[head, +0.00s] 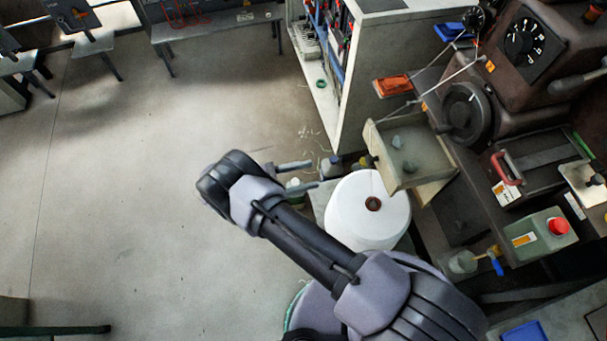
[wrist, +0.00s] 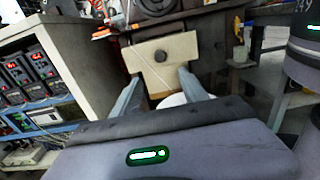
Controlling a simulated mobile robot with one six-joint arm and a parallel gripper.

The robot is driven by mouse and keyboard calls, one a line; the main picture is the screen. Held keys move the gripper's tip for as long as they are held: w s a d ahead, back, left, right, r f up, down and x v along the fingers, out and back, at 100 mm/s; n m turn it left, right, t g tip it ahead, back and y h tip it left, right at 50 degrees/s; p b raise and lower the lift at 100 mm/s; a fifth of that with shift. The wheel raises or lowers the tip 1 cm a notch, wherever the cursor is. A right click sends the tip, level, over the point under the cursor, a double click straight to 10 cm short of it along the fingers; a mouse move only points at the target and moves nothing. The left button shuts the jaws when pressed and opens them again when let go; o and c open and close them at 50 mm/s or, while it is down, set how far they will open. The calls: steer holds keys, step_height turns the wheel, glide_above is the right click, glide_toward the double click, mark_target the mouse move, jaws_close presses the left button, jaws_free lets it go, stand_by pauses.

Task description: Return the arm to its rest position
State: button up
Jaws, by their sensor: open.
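My gripper (head: 315,175) is at the end of my arm, in the middle of the head view. Its two fingers are apart and point right, toward the machine. Nothing shows between them. In the wrist view my gripper (wrist: 160,76) also has its fingers spread, with a pale box beyond them. The arm is bent, with its forearm running from lower right to upper left over the floor. A large white roll (head: 350,210) with a brown core stands close to the right of the forearm. Part of it is hidden behind the arm.
A pale tray-like box (head: 425,165) juts from the dark machine (head: 535,50) at right. A grey cabinet (head: 375,70) with electronics stands behind the gripper. The floor (head: 150,190) at left is clear.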

steer(key=shift+s+a, duration=0.1)
steer(key=shift+a, duration=0.2)
